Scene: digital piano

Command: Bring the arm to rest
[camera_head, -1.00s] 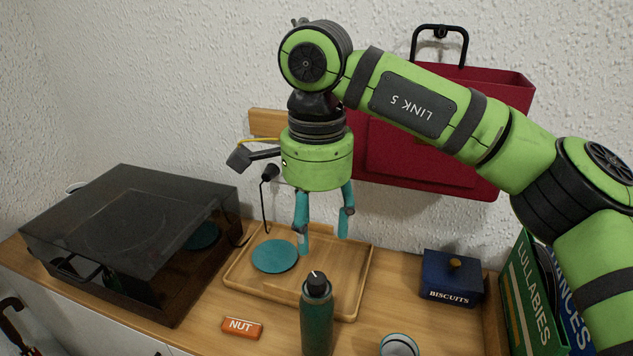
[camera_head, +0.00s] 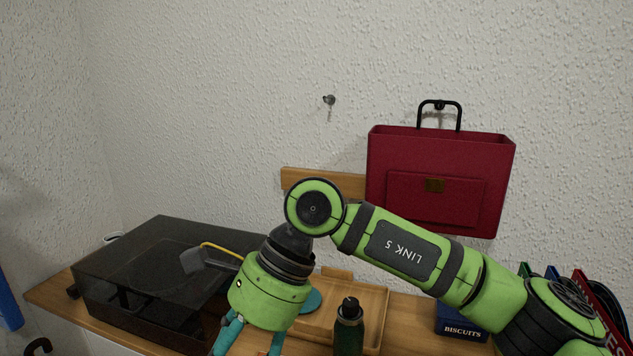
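My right arm (camera_head: 410,255), green with black bands, comes in from the lower right and reaches left in front of the sideboard. Its gripper (camera_head: 251,344) hangs tilted down and left at the bottom of the head view. The two teal fingers are spread apart with nothing seen held between them. Their tips are cut off by the lower picture edge. My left gripper is not in view.
A dark-lidded turntable (camera_head: 150,270) stands on the left of the wooden sideboard (camera_head: 60,300). A wooden tray (camera_head: 376,305), a dark green bottle (camera_head: 349,335) and a blue biscuit tin (camera_head: 458,322) stand close by the arm. A red bag (camera_head: 440,165) hangs on the wall.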

